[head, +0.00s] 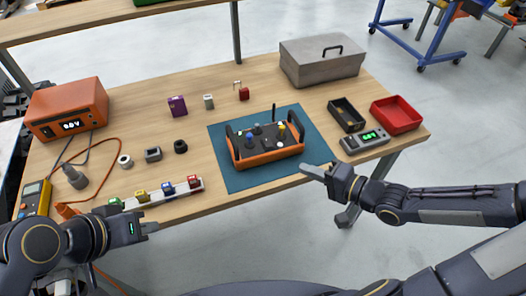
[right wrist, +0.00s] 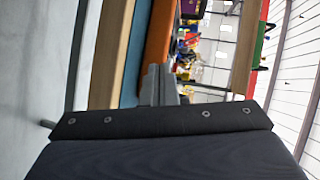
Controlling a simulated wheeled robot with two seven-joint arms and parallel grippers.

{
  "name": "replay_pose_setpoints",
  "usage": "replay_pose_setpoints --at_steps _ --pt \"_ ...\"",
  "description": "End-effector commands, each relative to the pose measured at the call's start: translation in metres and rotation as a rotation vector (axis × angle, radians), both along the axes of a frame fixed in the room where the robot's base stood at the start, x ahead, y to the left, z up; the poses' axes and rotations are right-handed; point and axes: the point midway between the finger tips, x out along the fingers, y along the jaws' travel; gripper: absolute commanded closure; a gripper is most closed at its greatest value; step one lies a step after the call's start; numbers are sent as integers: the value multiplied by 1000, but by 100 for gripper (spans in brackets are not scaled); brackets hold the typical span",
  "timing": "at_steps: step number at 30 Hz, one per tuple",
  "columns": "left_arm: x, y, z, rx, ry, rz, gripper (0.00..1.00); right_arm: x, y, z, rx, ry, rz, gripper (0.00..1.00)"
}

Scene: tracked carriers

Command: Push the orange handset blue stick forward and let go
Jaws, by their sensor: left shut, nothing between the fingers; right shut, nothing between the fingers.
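The orange handset (head: 268,157) with black end grips lies on a teal mat (head: 232,181). Its blue stick (head: 250,140) stands on the left part of its top, and a yellow stick (head: 282,130) stands on the right. I cannot tell whether the blue stick tilts. My right gripper (head: 312,171) is shut and empty at the table's front edge, right of the handset and apart from the sticks. In the right wrist view its fingers (right wrist: 158,85) point toward the handset's orange side (right wrist: 159,35). My left gripper (head: 150,228) is shut and empty, in front of the table at left.
A grey meter (head: 364,141), a black tray (head: 346,116) and a red bin (head: 397,116) stand right of the mat. A grey toolbox (head: 321,64) is behind. A white strip (head: 156,199) with several coloured blocks lies near my left gripper. An orange power supply (head: 67,109) is far left.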

Motion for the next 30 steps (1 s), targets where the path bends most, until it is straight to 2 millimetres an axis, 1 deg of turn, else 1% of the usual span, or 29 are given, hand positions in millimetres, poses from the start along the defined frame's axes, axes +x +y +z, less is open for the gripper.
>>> replay_pose_setpoints --at_steps 1,3,6,10,20,23,25,30 --pt "0 0 -9 0 0 0 100 -1 2 0 85 -12 4 100" --pt "0 0 -12 0 0 0 100 -2 4 8 174 -31 14 100" --pt "0 0 -15 0 0 0 100 -4 5 17 250 -48 26 100" --pt "0 0 -15 0 0 0 100 -6 5 21 282 -55 31 100" --pt "0 0 -16 0 0 0 100 -4 7 21 279 -56 33 100" --pt "0 0 -19 0 0 0 100 1 14 20 279 -57 35 100" --pt "0 0 -24 0 0 0 100 6 22 19 280 -57 37 100" --pt "0 0 -35 0 0 0 100 25 49 18 279 -56 40 100"
